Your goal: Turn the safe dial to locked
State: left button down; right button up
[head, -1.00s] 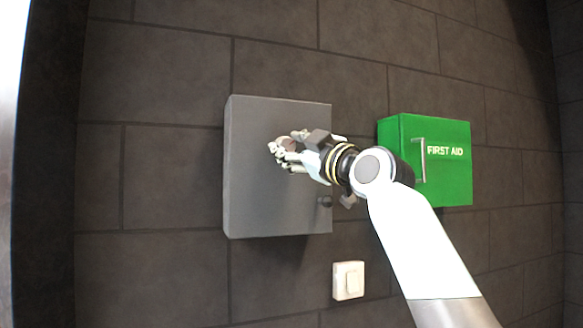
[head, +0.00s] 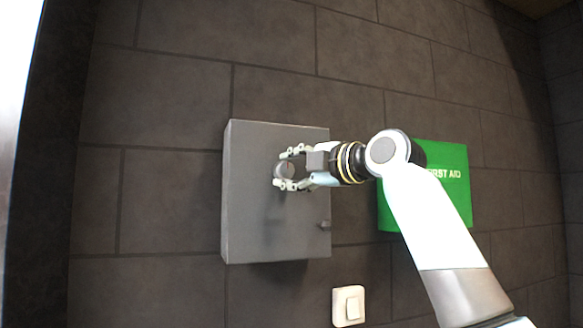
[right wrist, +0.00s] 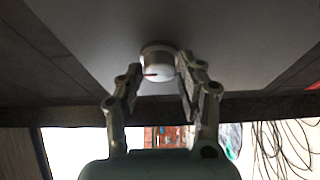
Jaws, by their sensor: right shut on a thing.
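A grey safe (head: 262,225) hangs on the dark tiled wall. Its round dial (head: 284,171) sits on the front face, left of my right gripper's palm. My right gripper (head: 289,169) reaches in from the right, with one finger above the dial and one below. In the right wrist view the dial (right wrist: 157,63) is between the two fingertips (right wrist: 158,68), and the gripper is shut on it. A short dark mark shows on the dial's pale face; what it points to cannot be read. My left gripper is not in view.
A small knob (head: 325,225) sticks out at the safe's lower right. A green first aid box (head: 452,185) is on the wall to the right, partly behind my right arm. A white light switch (head: 348,306) is below the safe. The wall to the left is bare.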

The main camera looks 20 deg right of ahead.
jog(key=shift+n, duration=0.3)
dwell(0.4)
jog(key=o, duration=1.1)
jog(key=shift+a, duration=0.1)
jog(key=shift+v, duration=6)
jog(key=shift+w+r, duration=0.1)
